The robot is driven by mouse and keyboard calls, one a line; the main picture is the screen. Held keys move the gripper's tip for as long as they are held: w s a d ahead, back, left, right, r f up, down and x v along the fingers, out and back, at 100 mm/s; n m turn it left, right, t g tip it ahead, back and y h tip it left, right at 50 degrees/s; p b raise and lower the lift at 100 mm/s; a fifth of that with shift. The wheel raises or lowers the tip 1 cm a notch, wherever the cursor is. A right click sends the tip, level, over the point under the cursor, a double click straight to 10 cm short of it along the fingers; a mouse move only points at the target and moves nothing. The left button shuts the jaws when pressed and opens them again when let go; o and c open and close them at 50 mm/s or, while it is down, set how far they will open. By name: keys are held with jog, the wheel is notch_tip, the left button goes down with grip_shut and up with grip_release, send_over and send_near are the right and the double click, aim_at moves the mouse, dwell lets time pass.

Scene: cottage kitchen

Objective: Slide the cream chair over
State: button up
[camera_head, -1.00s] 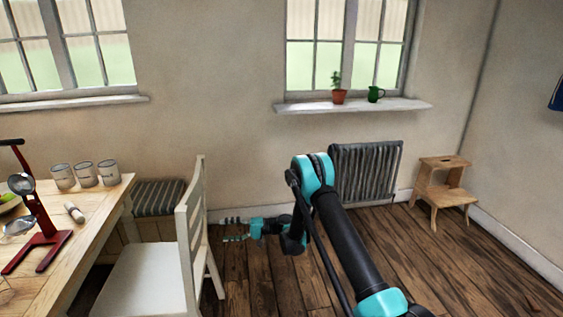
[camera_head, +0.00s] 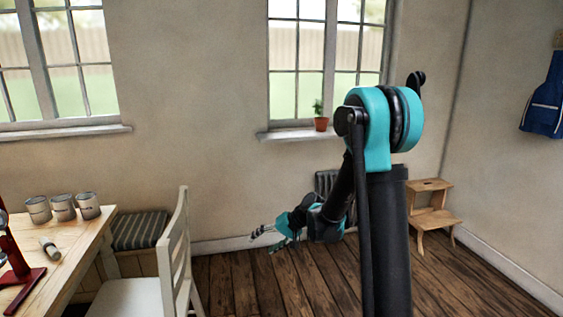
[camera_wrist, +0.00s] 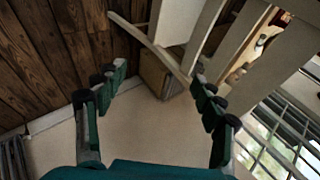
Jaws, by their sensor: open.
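The cream chair (camera_head: 178,252) stands at the lower left in the head view, its slatted back facing right and its seat (camera_head: 122,300) beside the table. In the wrist view, the chair's pale back and curved top rail (camera_wrist: 150,42) show at the top, beyond the fingertips. My gripper (camera_head: 262,238) is right of the chair back, pointing toward it with a clear gap. In the wrist view, my gripper (camera_wrist: 158,74) has its two fingers spread wide with nothing between them. The chair's lower legs are cut off in the head view.
A wooden table (camera_head: 72,262) with several tins and a red stand is left of the chair. A striped cushioned bench (camera_head: 138,230) is behind it by the wall. A wooden step stool (camera_head: 430,212) stands far right. The plank floor (camera_head: 250,285) right of the chair is clear.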

jog(key=s+d+t+h, duration=0.2)
jog(key=s+d+h, duration=0.6)
jog(key=s+d, duration=1.5)
jog(key=shift+s+d+f+m+h, duration=0.3)
jog(key=shift+d+f+h, duration=0.1)
jog(key=shift+d, duration=0.75)
jog(key=shift+c, duration=0.3)
